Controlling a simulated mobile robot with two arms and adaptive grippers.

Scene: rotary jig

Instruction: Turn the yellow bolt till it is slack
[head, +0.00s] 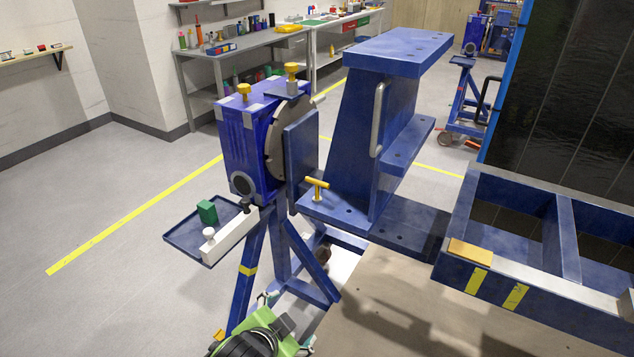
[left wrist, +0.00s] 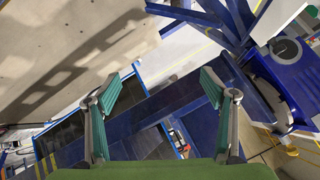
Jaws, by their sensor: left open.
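A yellow T-shaped bolt (head: 317,188) stands upright on the lower blue plate of the jig's bracket. Two more yellow knobbed bolts stand on the blue rotary head, one at its left top (head: 244,91) and one above the round disc (head: 291,72). My left gripper (head: 285,322) is at the bottom of the head view, below and apart from all of them. In the left wrist view it (left wrist: 167,88) has its two green-padded fingers spread with nothing between them. My right gripper is not in view.
A blue tray (head: 180,237) with a green block (head: 207,212) and a white bar (head: 230,237) juts left of the jig stand. The tall blue bracket (head: 365,130) and a blue frame (head: 510,290) stand to the right. Floor at left is clear.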

